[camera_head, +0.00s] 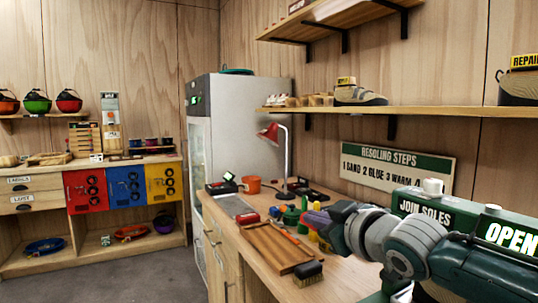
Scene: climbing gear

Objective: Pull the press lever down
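The green press (420,205) stands on the bench at the right, with "JOIN SOLES" on its front and a white knob-like part (433,187) on top. I cannot make out a lever for certain; my arm covers much of the press. My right gripper (312,219) reaches in from the right, in front of the press, and points left over the bench. Something purple shows at its tip; I cannot tell whether it is a fingertip or an object. Whether the fingers are open is unclear. My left gripper is out of view.
The wooden bench (345,283) holds a slatted wooden tray (268,250), a brush (308,273), green bottles and an orange mug (252,184). A red lamp (272,133) stands behind. A shelf (430,110) with shoes hangs above. Floor at left is clear.

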